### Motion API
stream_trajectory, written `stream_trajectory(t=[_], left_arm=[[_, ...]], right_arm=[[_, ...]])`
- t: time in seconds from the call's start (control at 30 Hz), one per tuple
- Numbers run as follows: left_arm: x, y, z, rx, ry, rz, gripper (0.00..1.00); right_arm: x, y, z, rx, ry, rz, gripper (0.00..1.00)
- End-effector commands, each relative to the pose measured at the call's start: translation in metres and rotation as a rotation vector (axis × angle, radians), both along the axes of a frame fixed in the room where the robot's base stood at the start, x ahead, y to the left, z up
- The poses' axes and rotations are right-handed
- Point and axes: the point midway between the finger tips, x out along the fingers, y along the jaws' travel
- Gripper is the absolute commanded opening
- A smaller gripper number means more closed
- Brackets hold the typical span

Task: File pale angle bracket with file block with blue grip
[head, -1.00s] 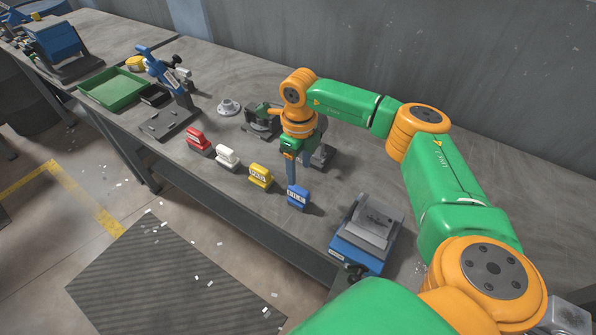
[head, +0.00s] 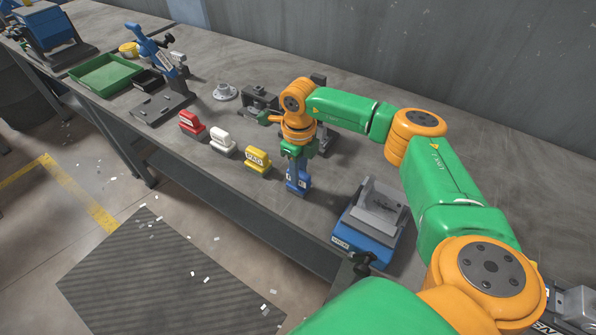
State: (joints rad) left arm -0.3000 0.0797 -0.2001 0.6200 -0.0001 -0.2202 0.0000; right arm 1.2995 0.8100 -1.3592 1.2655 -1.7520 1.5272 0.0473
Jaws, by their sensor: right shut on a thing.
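The file block with blue grip (head: 298,183) stands on the workbench at the right end of a row of similar blocks. My right gripper (head: 297,170) points down over it and is shut on its blue grip, hiding part of it. The block looks upright; I cannot tell whether it still touches the bench. The pale angle bracket (head: 378,207) sits in a blue vise (head: 366,236) to the right, with one side standing up. My left gripper is out of view.
A yellow block (head: 257,160), a white block (head: 222,141) and a red block (head: 191,124) stand left of the blue one. Metal fixtures (head: 259,99) stand behind. A green tray (head: 106,72) and a blue toggle press (head: 156,55) are farther left. Bare bench lies between blue block and vise.

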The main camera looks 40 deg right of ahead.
Motion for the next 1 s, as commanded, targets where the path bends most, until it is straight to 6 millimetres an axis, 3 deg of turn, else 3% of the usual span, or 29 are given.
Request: stream_trajectory(t=[0.27, 0.77, 1.0], left_arm=[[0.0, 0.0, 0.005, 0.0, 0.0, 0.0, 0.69], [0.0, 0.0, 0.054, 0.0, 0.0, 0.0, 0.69], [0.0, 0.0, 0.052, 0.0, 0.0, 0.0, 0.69]], right_arm=[[0.0, 0.0, 0.006, 0.0, -0.001, 0.0, 0.0], [0.0, 0.0, 0.062, 0.0, -0.001, 0.0, 0.0], [0.0, 0.0, 0.06, 0.0, -0.001, 0.0, 0.0]])
